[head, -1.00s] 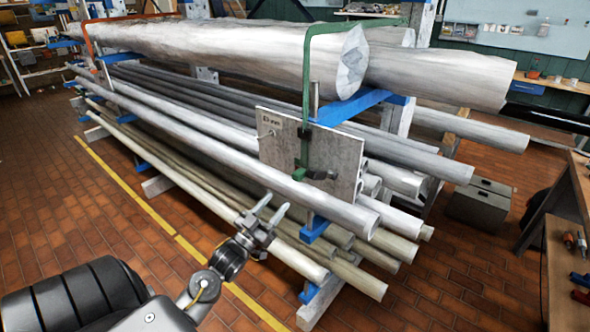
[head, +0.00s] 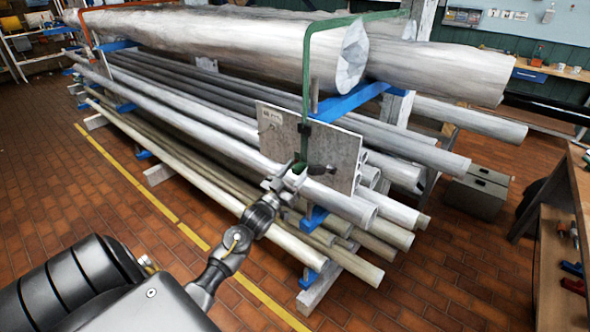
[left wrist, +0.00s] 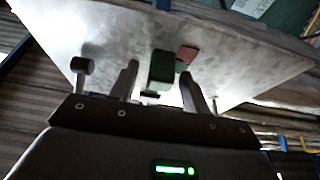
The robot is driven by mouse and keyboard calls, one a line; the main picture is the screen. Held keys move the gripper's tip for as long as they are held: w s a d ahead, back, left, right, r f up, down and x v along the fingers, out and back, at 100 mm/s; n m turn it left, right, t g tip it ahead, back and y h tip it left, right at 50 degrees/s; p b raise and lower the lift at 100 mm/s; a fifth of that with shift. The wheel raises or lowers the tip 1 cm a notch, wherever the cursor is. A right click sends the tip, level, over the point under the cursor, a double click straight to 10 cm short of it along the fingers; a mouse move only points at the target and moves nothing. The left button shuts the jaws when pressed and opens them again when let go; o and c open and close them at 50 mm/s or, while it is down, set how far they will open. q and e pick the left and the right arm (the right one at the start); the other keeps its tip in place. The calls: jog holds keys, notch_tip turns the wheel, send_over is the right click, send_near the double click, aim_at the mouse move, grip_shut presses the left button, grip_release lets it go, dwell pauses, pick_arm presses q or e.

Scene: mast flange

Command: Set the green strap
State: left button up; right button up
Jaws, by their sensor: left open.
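The green strap (head: 307,75) runs over the thick pale log (head: 230,48) at the top of the rack and hangs down in front of a grey plate (head: 335,150). Its lower end is partly hidden behind my left gripper (head: 290,173). A dark fitting (head: 322,169) sits beside that end. My left gripper is open at the plate's lower left. In the left wrist view, a green piece (left wrist: 160,72) shows between the open fingers (left wrist: 160,84), with a reddish tab (left wrist: 187,55) beside it. I cannot tell whether the fingers touch it. My right gripper is not in view.
Long pipes (head: 170,108) fill the rack and stick out toward the front right. An orange strap (head: 88,27) spans the rack's far end. A workbench (head: 575,190) stands at the right. Brick floor is open at the left, beyond a yellow line (head: 185,230).

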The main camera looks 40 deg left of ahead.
pick_arm(q)
grip_shut()
jog(key=shift+r+p, duration=0.8)
jog(key=shift+r, duration=0.4)
jog(key=shift+f, duration=0.1)
grip_release()
jog(key=shift+f, duration=0.1)
